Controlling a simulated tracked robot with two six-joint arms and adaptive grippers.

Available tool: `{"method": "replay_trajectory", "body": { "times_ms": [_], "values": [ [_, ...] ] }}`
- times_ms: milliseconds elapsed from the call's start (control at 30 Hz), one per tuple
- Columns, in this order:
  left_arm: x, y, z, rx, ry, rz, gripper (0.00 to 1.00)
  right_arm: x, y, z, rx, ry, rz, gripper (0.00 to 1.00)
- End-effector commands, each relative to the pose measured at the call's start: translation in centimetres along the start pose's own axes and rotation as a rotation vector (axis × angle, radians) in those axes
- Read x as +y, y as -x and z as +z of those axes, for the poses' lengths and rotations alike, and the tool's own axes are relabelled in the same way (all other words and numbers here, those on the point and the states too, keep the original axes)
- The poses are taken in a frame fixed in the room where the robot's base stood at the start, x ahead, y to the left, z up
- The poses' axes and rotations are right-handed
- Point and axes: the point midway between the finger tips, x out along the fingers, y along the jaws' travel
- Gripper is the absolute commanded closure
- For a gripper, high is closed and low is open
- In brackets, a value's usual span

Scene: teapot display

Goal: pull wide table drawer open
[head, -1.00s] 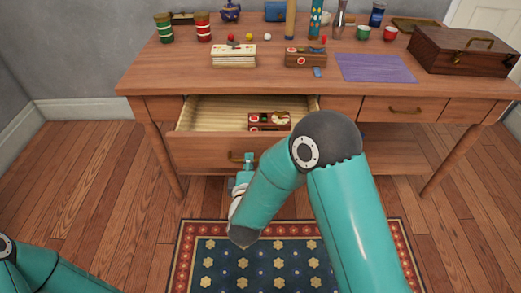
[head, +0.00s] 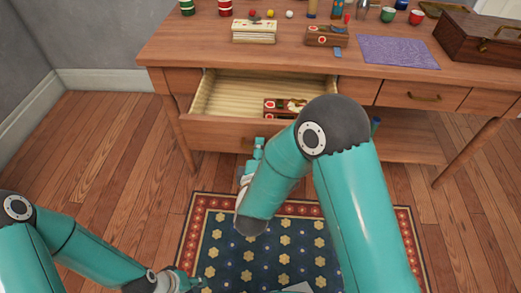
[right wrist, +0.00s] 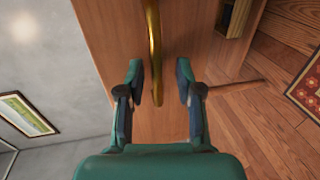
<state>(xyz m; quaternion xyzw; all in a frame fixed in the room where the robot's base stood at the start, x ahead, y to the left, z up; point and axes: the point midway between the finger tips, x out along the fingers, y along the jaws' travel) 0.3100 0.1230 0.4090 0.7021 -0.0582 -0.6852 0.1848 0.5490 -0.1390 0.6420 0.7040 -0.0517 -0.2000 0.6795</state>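The wide table drawer (head: 215,132) is pulled out from the wooden table, with its pale inside showing in the head view. Its brass handle (right wrist: 155,45) stands between the fingers of my right gripper (right wrist: 158,78) in the right wrist view. The fingers are apart, with gaps on both sides of the handle. In the head view my right gripper (head: 258,148) is at the drawer front, and my forearm hides part of the drawer. My left gripper (head: 188,282) is low at the left over the rug, away from the drawer; its fingers are too small to read.
A small patterned box (head: 284,104) lies inside the drawer. The tabletop (head: 200,45) holds a book stack (head: 255,30), a purple mat (head: 398,51), a wooden case (head: 480,42) and several small items. A smaller closed drawer (head: 420,95) is to the right. A patterned rug (head: 225,255) covers the floor in front.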

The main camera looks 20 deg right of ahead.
Motion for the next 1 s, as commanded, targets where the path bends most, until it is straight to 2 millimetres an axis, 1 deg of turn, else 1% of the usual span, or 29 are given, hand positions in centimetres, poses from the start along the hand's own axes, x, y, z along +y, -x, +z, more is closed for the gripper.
{"method": "replay_trajectory", "body": {
  "times_ms": [233,367,467,567,800,900,1000],
  "values": [
    [0.0,0.1,0.0,0.000,0.000,0.000,0.60,0.1,0.0,0.3,-0.007,-0.002,0.002,0.64],
    [0.0,0.1,0.0,0.000,0.000,0.000,0.60,0.1,0.6,0.3,-0.007,-0.001,0.001,0.64],
    [0.0,0.1,0.0,0.000,0.000,0.000,0.60,0.1,1.8,0.2,-0.005,0.001,0.001,0.64],
    [0.0,0.1,0.0,0.000,0.000,0.000,0.60,0.1,3.6,0.1,-0.003,0.001,0.001,0.64],
    [0.0,0.1,0.0,0.000,0.000,0.000,0.60,0.1,8.5,0.1,0.000,0.001,0.003,0.64],
    [0.0,0.1,0.0,0.000,0.000,0.000,0.60,0.1,10.1,0.1,-0.001,0.001,0.004,0.64],
    [0.0,0.1,0.0,0.000,0.000,0.000,0.60,0.0,11.2,0.1,-0.003,-0.001,0.002,0.64]
  ]
}}
